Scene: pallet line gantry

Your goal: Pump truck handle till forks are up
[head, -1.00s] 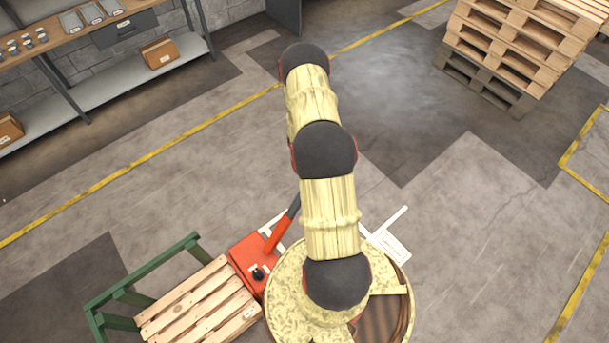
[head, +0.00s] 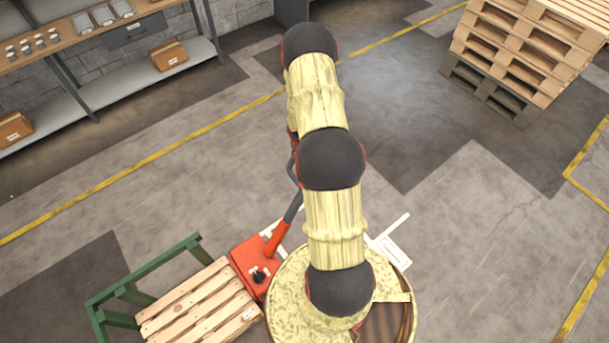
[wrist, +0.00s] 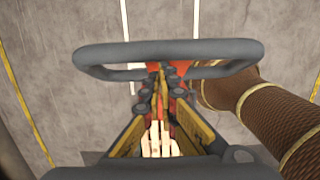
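The pallet truck's red body (head: 246,262) stands at the lower middle of the head view. Its handle rises from there as a red-orange and grey shaft (head: 280,232), partly hidden by my arm. In the wrist view the handle's dark grey loop (wrist: 100,60) lies across the picture just ahead of my gripper (wrist: 160,80). The gripper's two fingers with yellow sides point at the loop, with a gap between them. I cannot tell whether they touch it. The gripper is hidden in the head view. A wooden pallet (head: 195,312) lies beside the red body; the forks are not visible.
A green frame (head: 150,266) stands around the pallet's left side. A shelf unit (head: 125,75) with boxes is at the upper left, and a tall pallet stack (head: 520,60) at the upper right. Open floor (head: 450,220) lies to the right.

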